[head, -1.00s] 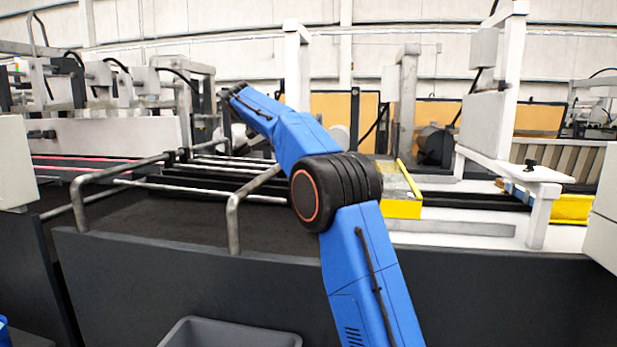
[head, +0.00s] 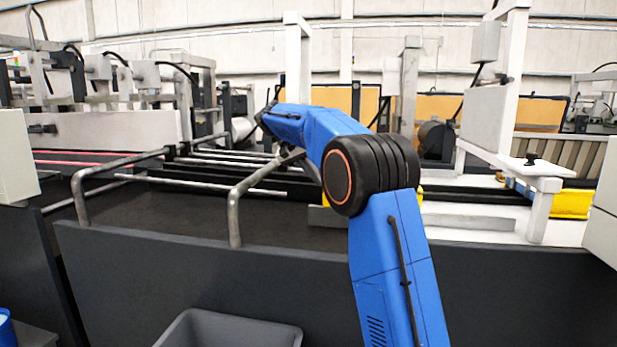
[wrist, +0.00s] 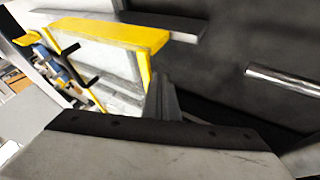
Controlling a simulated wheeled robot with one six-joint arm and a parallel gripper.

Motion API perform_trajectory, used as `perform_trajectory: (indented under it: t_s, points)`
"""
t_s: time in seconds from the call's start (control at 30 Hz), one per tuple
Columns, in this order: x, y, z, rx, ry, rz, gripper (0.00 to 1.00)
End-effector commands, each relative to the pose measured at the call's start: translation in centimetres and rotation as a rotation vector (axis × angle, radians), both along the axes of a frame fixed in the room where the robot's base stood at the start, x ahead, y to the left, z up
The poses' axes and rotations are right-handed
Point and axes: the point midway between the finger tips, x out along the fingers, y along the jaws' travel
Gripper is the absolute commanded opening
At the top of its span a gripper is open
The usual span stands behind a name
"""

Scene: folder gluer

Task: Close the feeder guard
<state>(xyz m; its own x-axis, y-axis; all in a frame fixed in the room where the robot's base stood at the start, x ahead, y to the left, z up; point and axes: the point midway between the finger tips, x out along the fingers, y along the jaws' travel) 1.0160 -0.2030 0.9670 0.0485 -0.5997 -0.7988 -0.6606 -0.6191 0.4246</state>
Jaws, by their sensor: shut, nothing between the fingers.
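The feeder guard appears to be a yellow-framed clear panel (wrist: 110,62) at the upper left of the wrist view. Its wide yellow edge (wrist: 100,31) faces up in that picture, and black handle-like bars (wrist: 85,80) stick out on its left side. I cannot tell how far open the guard is. My gripper (wrist: 165,100) is shut and empty, its fingers beside the yellow frame's right edge; contact is unclear. My arm hides the gripper in the head view.
Bent metal rails (head: 235,205) stand along the machine's near left side, close under my forearm. A dark side panel (head: 180,285) runs along the front. A grey bin (head: 230,330) stands below. A white post and plate (head: 485,120) rise at the right.

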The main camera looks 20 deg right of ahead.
Motion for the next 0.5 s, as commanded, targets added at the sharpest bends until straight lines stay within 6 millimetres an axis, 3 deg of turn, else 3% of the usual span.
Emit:
perform_trajectory:
  t_s: [0.5]
  points:
    - [-0.37, -0.52, 0.01, 0.0, 0.0, 0.0, 0.0]
